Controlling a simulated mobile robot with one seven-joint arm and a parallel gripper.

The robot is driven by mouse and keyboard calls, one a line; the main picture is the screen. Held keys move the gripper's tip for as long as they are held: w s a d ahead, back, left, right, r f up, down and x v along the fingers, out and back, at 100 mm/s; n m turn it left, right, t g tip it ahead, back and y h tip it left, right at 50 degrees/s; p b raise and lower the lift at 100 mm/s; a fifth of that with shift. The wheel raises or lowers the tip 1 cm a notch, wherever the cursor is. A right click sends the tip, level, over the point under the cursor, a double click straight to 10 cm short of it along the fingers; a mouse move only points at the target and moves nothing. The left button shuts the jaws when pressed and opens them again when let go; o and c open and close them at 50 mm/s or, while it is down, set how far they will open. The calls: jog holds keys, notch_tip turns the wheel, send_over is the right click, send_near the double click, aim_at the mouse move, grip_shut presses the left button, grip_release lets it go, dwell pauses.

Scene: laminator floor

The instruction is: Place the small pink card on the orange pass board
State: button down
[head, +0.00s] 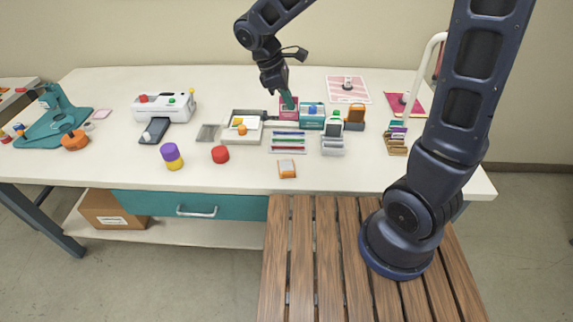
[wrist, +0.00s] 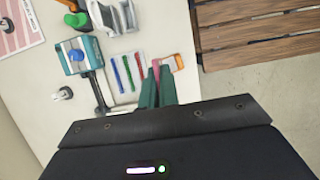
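My gripper (head: 288,99) has green fingers pointing down above the back middle of the table. It is shut on the small pink card (head: 290,113), which hangs below the fingertips beside a teal box. In the wrist view the card (wrist: 156,68) is a thin pink sliver between the fingers (wrist: 157,85). The orange pass board (head: 287,169) lies flat near the table's front edge, in front of the pen tray. In the wrist view the orange board (wrist: 179,62) is just beyond the fingertips, partly hidden; the card is apart from it in the head view.
The pen tray (head: 288,149) lies between my gripper and the board. The teal box (head: 313,122) has a blue knob and black lever. The table front right of the board is clear.

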jog(key=f, duration=2)
jog(key=shift+s+a, duration=0.3)
jog(key=shift+f, duration=0.2)
jog(key=c, duration=1.7)
grip_release()
jog(key=shift+r, duration=0.1)
jog(key=v, duration=1.2)
jog(key=shift+r, duration=0.1)
